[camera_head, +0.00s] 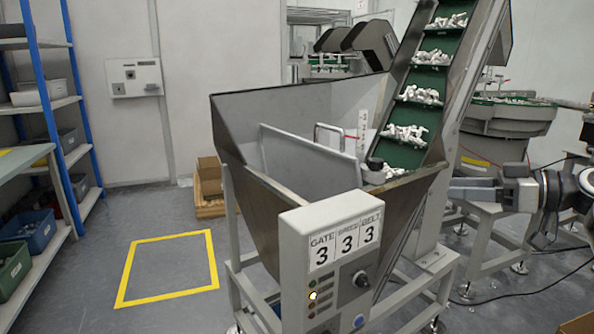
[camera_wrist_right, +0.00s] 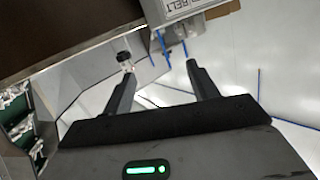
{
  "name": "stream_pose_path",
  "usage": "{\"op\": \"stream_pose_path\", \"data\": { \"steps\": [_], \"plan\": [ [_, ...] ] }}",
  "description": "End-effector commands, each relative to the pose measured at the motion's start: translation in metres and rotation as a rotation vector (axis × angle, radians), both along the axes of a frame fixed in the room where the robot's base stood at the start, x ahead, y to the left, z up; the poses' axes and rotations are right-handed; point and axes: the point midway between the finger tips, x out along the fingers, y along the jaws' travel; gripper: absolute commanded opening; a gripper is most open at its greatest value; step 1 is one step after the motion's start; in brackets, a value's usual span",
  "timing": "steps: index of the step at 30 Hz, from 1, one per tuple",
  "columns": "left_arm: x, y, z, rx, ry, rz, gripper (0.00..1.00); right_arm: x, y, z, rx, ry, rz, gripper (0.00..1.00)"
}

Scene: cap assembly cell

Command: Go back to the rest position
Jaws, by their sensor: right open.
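My right gripper (camera_head: 458,190) comes in from the right in the head view, beside the hopper's right side and in front of the green bowl feeder. It also shows in the right wrist view (camera_wrist_right: 158,75), where its two dark fingers stand apart with nothing between them. The steel hopper (camera_head: 285,210) stands in the middle, with a control box (camera_head: 335,255) on its front. The box has three labels, GATE, SPEED and BELT, each above a 3. My left gripper is not in the head view.
A green cleated conveyor (camera_head: 408,155) carrying white parts rises from the hopper. The bowl feeder (camera_head: 510,120) stands at the right. Blue-framed shelves (camera_head: 45,105) stand at the left. A yellow-outlined floor square (camera_head: 170,268) is empty. Cables lie on the floor at the right.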

Motion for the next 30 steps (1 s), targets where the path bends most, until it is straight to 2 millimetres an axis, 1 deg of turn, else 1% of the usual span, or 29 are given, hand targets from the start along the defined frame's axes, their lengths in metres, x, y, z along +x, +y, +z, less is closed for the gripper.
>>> {"op": "stream_pose_path", "data": {
  "steps": [1, 2, 5, 8, 9, 10, 11, 12, 13, 14, 15, 17, 18, 20, 21, 23, 24, 27, 30],
  "plan": [
    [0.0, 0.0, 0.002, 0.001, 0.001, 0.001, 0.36, 0.001, 0.007, -0.017, -0.015, 0.035, -0.014, 0.59],
    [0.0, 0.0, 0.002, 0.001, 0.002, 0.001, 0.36, 0.002, 0.01, -0.027, -0.025, 0.054, -0.025, 0.59],
    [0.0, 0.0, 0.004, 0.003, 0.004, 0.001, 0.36, 0.003, 0.021, -0.066, -0.066, 0.124, -0.071, 0.59],
    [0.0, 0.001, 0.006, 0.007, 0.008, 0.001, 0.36, -0.002, 0.037, -0.116, -0.117, 0.207, -0.128, 0.59],
    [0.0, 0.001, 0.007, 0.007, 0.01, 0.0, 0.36, -0.006, 0.044, -0.14, -0.142, 0.244, -0.158, 0.59],
    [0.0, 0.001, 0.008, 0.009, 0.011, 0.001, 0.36, -0.012, 0.051, -0.16, -0.162, 0.271, -0.182, 0.59],
    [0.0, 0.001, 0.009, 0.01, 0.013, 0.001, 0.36, -0.019, 0.057, -0.18, -0.182, 0.298, -0.207, 0.59],
    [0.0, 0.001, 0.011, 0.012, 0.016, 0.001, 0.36, -0.03, 0.067, -0.207, -0.21, 0.331, -0.244, 0.59],
    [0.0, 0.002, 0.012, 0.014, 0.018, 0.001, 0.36, -0.04, 0.074, -0.226, -0.23, 0.353, -0.274, 0.59],
    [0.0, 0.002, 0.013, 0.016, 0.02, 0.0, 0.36, -0.052, 0.081, -0.245, -0.248, 0.372, -0.302, 0.59],
    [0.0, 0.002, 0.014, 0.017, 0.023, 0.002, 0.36, -0.069, 0.09, -0.267, -0.271, 0.39, -0.341, 0.59],
    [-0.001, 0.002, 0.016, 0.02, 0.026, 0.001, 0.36, -0.097, 0.103, -0.293, -0.297, 0.409, -0.396, 0.59],
    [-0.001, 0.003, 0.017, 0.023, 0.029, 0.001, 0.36, -0.117, 0.112, -0.307, -0.31, 0.416, -0.432, 0.59],
    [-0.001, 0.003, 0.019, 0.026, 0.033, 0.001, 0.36, -0.148, 0.124, -0.321, -0.319, 0.418, -0.486, 0.59],
    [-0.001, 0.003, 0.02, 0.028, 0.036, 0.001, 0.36, -0.168, 0.131, -0.326, -0.322, 0.414, -0.518, 0.59],
    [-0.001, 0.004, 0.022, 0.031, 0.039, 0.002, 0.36, -0.197, 0.141, -0.328, -0.318, 0.403, -0.567, 0.59],
    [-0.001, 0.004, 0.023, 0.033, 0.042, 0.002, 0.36, -0.215, 0.146, -0.327, -0.312, 0.394, -0.596, 0.59],
    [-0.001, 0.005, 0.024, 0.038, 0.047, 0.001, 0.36, -0.249, 0.155, -0.316, -0.294, 0.368, -0.658, 0.59],
    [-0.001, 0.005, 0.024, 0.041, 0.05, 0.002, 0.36, -0.271, 0.16, -0.304, -0.279, 0.345, -0.698, 0.59]
  ]
}}
